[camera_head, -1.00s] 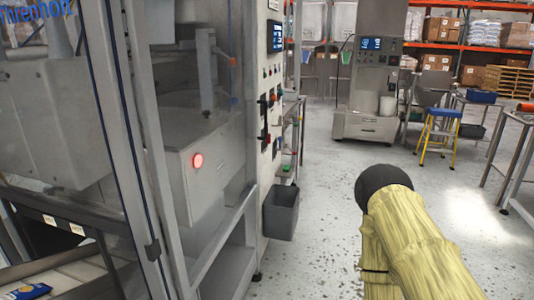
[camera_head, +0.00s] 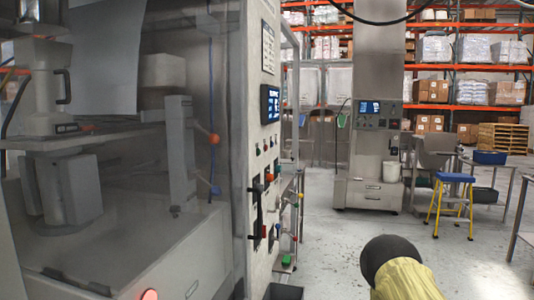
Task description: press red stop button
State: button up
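A narrow control panel (camera_head: 262,130) on the end of the steel machine carries a small screen (camera_head: 270,104), small coloured buttons and black handles. A red knob (camera_head: 270,177) stands out at its middle height; I cannot tell whether it is the stop button. Another round red, lit-looking part (camera_head: 149,295) shows at the bottom edge, low on the machine front. My arm's yellow-sleeved part with a black rounded end is at the lower right, apart from the panel. My gripper is not in view.
The machine's clear guard (camera_head: 190,130) fills the left. A steel cabinet (camera_head: 372,150), a blue-topped stool (camera_head: 454,178) and tables stand farther back, before orange shelving. The floor between is open.

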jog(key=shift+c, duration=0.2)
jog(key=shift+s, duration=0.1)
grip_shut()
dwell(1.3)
